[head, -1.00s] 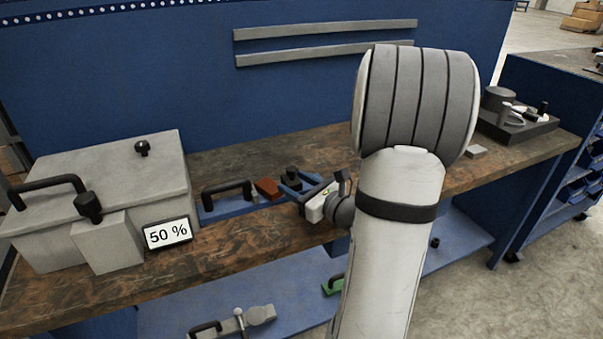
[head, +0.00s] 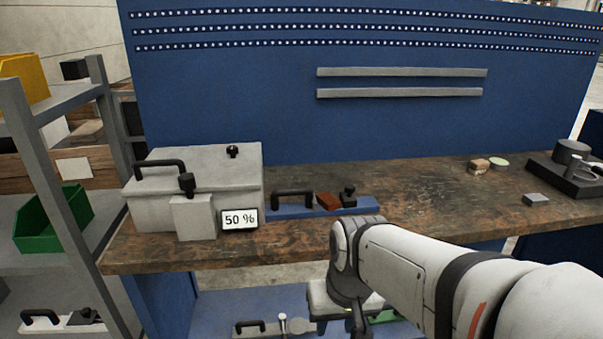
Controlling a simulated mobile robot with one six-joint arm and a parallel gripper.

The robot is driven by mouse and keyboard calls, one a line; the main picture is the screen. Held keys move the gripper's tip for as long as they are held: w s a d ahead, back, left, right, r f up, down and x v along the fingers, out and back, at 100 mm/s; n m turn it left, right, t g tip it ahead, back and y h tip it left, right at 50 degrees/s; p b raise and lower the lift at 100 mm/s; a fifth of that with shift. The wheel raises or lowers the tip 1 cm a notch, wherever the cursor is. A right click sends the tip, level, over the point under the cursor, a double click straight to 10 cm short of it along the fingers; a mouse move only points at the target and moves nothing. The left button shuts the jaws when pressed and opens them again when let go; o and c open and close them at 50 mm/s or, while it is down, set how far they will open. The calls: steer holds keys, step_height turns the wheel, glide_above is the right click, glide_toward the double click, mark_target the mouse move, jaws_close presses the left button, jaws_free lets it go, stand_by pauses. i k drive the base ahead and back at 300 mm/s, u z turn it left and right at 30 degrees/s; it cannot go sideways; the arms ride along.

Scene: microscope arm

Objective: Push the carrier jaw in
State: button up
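A blue fixture (head: 285,211) lies on the bench just right of the grey box. It carries a black handle (head: 292,195), a reddish-brown block (head: 328,201) and a small black piece with a knob (head: 348,195). I cannot tell for sure which part is the carrier jaw; there seems to be a space between the handle and the brown block. My gripper (head: 338,307) is in front of and below the bench edge, apart from the fixture. Its fingers are hidden, so I cannot see whether it is open or holds anything.
A grey box (head: 215,165) with a "50 %" display (head: 239,219) stands at the bench's left. A dark plate (head: 575,176) with round parts sits far right. A blue lower shelf (head: 215,310) holds other handled fixtures.

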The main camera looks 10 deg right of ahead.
mark_target(348, 198)
steer(key=z, duration=0.75)
steer(key=k, duration=1.15)
steer(key=z, duration=0.35)
steer(key=i, duration=1.3)
steer(key=u, duration=0.6)
steer(key=i, duration=0.65)
steer(key=u, duration=0.35)
